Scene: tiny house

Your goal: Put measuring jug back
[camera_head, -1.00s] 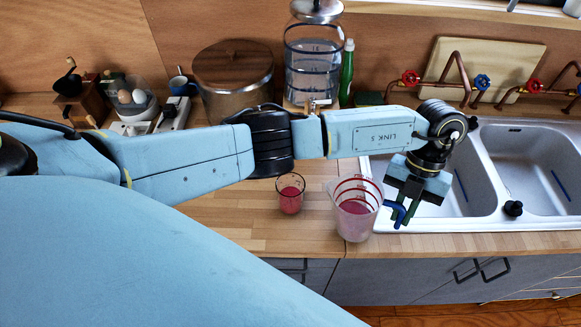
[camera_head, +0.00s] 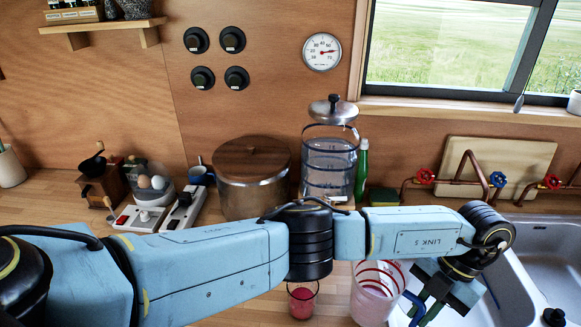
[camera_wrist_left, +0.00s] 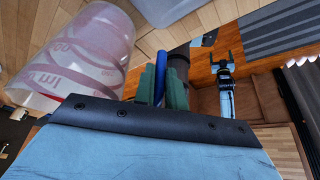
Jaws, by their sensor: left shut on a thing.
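The measuring jug (camera_head: 372,293) is clear with red markings and a blue handle (camera_head: 412,308). It stands upright at the bottom of the head view, its base cut off by the frame. My left gripper (camera_head: 425,304) is shut on the handle, at the jug's right side. In the left wrist view the jug (camera_wrist_left: 85,58) fills the upper left, and the blue handle (camera_wrist_left: 145,77) shows by the green fingers (camera_wrist_left: 163,85). My right gripper (camera_wrist_left: 222,64) shows small in the left wrist view, open and empty.
A small cup with red liquid (camera_head: 302,301) stands left of the jug. The double sink (camera_head: 545,248) is at the right. Behind my left arm are a wooden-lidded pot (camera_head: 250,190), a glass dispenser (camera_head: 328,165), a green bottle (camera_head: 361,168) and an egg cooker (camera_head: 150,190). A shelf (camera_head: 100,24) hangs above.

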